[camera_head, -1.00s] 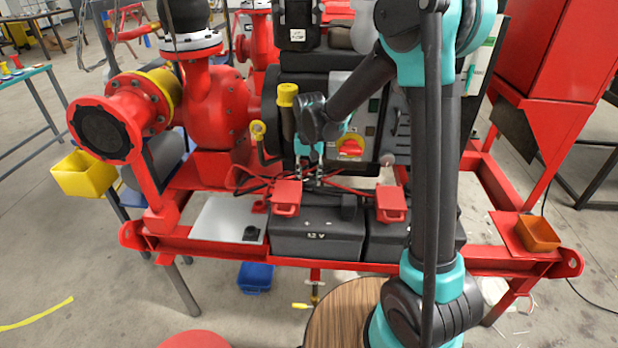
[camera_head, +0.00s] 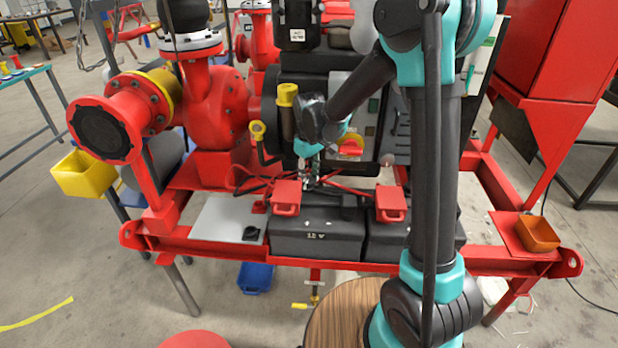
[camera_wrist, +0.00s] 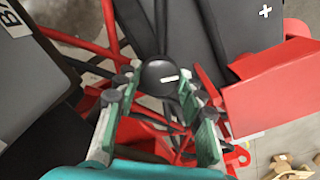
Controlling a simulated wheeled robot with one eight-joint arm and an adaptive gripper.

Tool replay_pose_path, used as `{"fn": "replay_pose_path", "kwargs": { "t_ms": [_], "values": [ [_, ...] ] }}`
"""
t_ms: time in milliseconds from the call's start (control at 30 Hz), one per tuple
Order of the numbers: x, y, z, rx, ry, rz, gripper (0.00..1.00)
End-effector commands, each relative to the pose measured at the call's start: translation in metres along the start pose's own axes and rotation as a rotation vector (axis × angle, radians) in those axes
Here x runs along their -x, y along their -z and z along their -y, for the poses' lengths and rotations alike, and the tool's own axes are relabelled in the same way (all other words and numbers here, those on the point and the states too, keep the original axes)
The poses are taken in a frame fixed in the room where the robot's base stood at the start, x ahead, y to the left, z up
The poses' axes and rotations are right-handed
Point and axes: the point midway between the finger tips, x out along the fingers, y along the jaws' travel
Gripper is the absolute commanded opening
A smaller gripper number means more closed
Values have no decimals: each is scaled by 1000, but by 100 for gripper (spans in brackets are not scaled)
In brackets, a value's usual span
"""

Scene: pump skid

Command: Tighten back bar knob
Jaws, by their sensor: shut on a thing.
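The back bar knob (camera_wrist: 160,77) is a round black knob with a short white mark on top, seen in the wrist view between my fingertips. My gripper (camera_wrist: 163,95) is shut on it, with a green finger at each side. In the head view my gripper (camera_head: 312,178) points down behind the black batteries, among red bars and cables. The knob cannot be made out there, and its stem and what it bears on are hidden.
The black 12 V battery (camera_head: 318,238) stands in front of my gripper. Red terminal covers (camera_head: 287,197) (camera_wrist: 275,90) sit close by. The engine's yellow-capped filler (camera_head: 288,95) rises behind, near my wrist. Red cables run around my fingers.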

Motion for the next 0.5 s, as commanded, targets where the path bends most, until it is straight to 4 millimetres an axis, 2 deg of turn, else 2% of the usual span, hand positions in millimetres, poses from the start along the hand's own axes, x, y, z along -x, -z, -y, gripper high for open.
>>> {"fn": "replay_pose_path", "kwargs": {
  "t_ms": [500],
  "values": [
    [0, 0, 0, 97, -1, -1, 10]
  ]
}}
